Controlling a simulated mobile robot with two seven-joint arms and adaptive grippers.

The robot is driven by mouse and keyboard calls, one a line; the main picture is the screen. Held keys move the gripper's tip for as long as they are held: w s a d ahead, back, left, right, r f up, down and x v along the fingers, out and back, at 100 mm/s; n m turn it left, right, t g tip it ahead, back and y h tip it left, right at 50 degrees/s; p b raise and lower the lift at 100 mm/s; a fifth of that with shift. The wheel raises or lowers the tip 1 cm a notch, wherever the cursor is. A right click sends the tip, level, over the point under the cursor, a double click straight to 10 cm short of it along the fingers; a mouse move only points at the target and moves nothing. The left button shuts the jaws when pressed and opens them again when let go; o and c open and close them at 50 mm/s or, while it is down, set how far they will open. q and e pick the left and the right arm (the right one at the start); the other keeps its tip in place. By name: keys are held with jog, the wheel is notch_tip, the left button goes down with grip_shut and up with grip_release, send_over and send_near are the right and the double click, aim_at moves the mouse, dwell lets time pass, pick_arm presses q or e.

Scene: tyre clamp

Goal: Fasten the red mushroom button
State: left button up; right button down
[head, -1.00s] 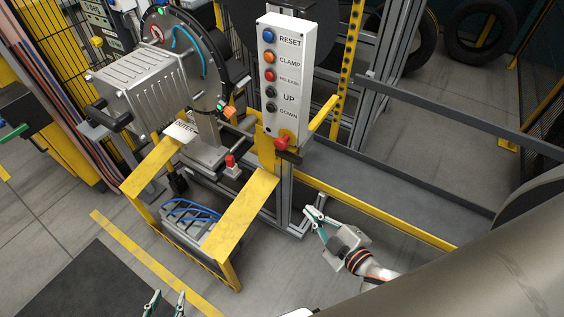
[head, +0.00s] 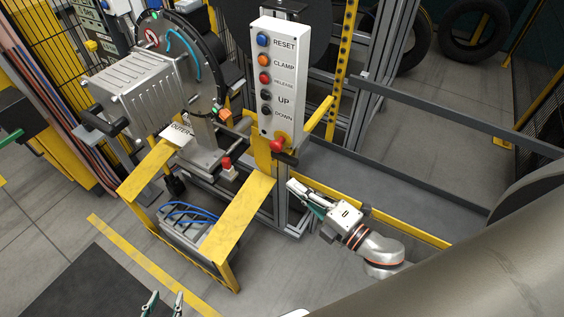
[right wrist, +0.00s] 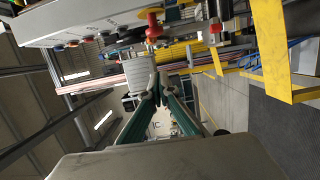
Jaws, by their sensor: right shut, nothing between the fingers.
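The red mushroom button (head: 277,146) sits on a yellow collar at the bottom end of the white control panel (head: 293,80). In the right wrist view the button (right wrist: 153,26) shows above the fingertips, in side profile. My right gripper (head: 292,187) is shut and empty, below and slightly right of the button in the head view, apart from it. In the right wrist view its fingertips (right wrist: 157,88) meet. My left gripper (head: 164,302) is at the bottom edge of the head view, its two fingers apart; only the tips show.
The panel carries buttons labelled RESET, CLAMP, RELEASE, UP and DOWN. A second, smaller red button (head: 226,163) stands on a small box left of the panel. A yellow frame (head: 240,215) and a long yellow rail (head: 405,226) lie near my right gripper.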

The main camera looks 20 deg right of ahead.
aim_at(281, 150)
jog(key=w+p, duration=0.2)
jog(key=w, duration=0.9)
jog(key=shift+w+a, duration=0.25)
jog(key=shift+a, duration=0.2)
jog(key=shift+w+d, duration=0.75)
jog(key=shift+d, duration=0.25)
